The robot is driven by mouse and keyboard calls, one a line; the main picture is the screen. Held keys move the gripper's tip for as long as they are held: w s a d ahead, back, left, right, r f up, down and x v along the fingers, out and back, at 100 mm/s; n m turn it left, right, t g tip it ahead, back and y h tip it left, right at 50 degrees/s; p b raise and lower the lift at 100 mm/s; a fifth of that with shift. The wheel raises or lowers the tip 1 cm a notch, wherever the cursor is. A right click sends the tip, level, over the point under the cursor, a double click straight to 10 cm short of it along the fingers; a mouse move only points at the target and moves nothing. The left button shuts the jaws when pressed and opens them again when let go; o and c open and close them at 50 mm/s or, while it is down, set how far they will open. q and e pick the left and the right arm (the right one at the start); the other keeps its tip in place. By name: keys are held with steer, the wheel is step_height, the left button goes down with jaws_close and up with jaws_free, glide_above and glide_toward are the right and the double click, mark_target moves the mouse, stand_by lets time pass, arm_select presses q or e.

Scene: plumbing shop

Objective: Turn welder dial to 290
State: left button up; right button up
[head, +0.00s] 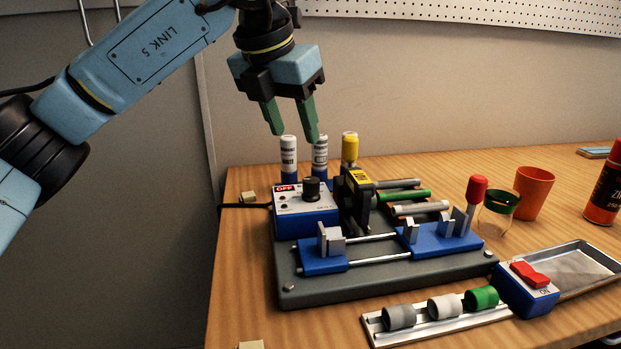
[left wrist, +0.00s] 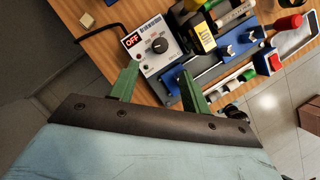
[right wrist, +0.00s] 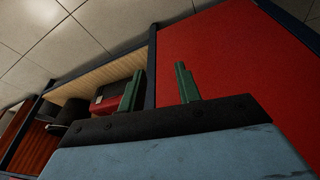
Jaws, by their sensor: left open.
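The welder (head: 385,257) is a grey-based machine on the wooden table, with blue clamps on rods. Its blue control box (head: 306,222) carries a black dial (head: 311,188) and a red display reading OFF (head: 285,188). In the left wrist view the dial (left wrist: 159,45) and the OFF display (left wrist: 132,40) show beyond the fingers. My right gripper (right wrist: 160,87) is open and empty, away from the welder, near a red panel.
A rail with pipe couplings (head: 445,309), a red switch box (head: 528,288), a metal tray (head: 570,268) and an orange cup (head: 532,192) lie right and front.

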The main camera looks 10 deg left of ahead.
arm_select(q)
steer(key=b, duration=0.2)
glide_above(311, 180)
steer(key=s+a, duration=0.1)
steer(key=s, duration=0.2)
steer(key=f, duration=0.5)
steer(key=shift+w+f, duration=0.25)
steer(key=shift+f, duration=0.1)
steer(key=x, duration=0.4)
steer(key=shift+w+f+b, duration=0.15)
steer(key=shift+f+b, duration=0.1)
steer(key=shift+b, duration=0.15)
steer(key=shift+w+d+f, duration=0.15)
steer(key=shift+f, duration=0.1)
arm_select(e)
steer(key=w+a+r+t+y, duration=0.1)
steer(key=w+a+r+t, duration=0.2)
steer(key=w+r+t, duration=0.1)
steer(key=shift+w+a+r, duration=0.2)
steer(key=shift+w+r, duration=0.7)
steer(key=shift+r, duration=0.3)
